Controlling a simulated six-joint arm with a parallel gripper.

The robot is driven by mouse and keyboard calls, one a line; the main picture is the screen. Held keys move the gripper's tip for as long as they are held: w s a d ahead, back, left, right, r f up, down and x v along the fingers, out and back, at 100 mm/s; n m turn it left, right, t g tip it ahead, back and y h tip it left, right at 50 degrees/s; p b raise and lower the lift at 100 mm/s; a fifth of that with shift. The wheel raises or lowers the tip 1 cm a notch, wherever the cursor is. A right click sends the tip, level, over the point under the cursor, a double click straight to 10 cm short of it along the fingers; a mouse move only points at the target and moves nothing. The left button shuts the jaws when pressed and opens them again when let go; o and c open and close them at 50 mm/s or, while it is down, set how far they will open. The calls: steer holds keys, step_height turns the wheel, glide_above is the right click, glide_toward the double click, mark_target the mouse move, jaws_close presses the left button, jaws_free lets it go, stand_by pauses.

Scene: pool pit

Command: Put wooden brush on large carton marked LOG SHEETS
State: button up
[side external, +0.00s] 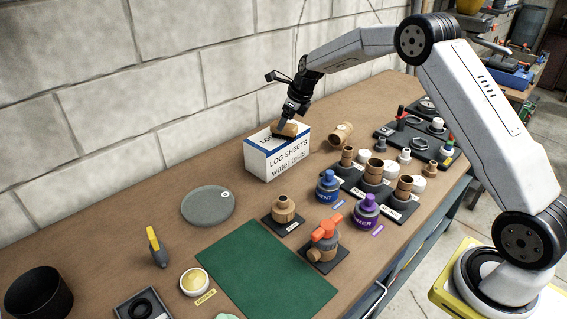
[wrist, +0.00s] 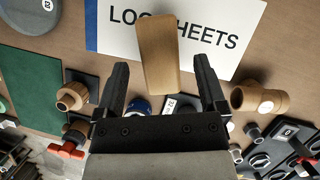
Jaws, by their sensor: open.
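The large carton marked LOG SHEETS (side external: 270,159) is white with a blue band and stands on the bench near the wall. Its labelled top (wrist: 215,22) fills the upper part of the wrist view. The wooden brush (side external: 286,129) lies on top of the carton, and its tan back (wrist: 157,50) covers part of the lettering in the wrist view. My gripper (side external: 285,119) is directly above the brush, pointing down at it. In the wrist view my gripper (wrist: 162,85) has its fingers spread, with clear gaps on both sides of the brush. The brush's underside is hidden.
A tan pipe fitting (side external: 341,134) lies right of the carton. Blue (side external: 327,187) and purple (side external: 366,211) bottles and several brown fittings stand in front. A grey round lid (side external: 208,205) and a green mat (side external: 256,269) lie left and in front. Bare bench surrounds the lid.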

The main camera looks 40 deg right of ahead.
steer(key=v, duration=0.9)
steer(key=shift+s+r, duration=0.2)
steer(key=shift+r, duration=0.1)
steer(key=shift+d, duration=0.1)
steer(key=s+a+f+n, duration=0.3)
steer(key=s+a+n, duration=0.1)
steer(key=s+n, duration=0.6)
steer(key=s+a+f+n+g+h, duration=0.1)
steer(key=s+a+f+n, duration=0.2)
steer(key=s+n, duration=0.7)
steer(key=s+a+f+n, duration=0.3)
steer(key=s+a+n, duration=0.2)
steer(key=s+n, duration=0.5)
steer(key=shift+a+n+h, duration=0.3)
steer(key=shift+a+n, duration=0.05)
steer(key=shift+n, duration=0.35)
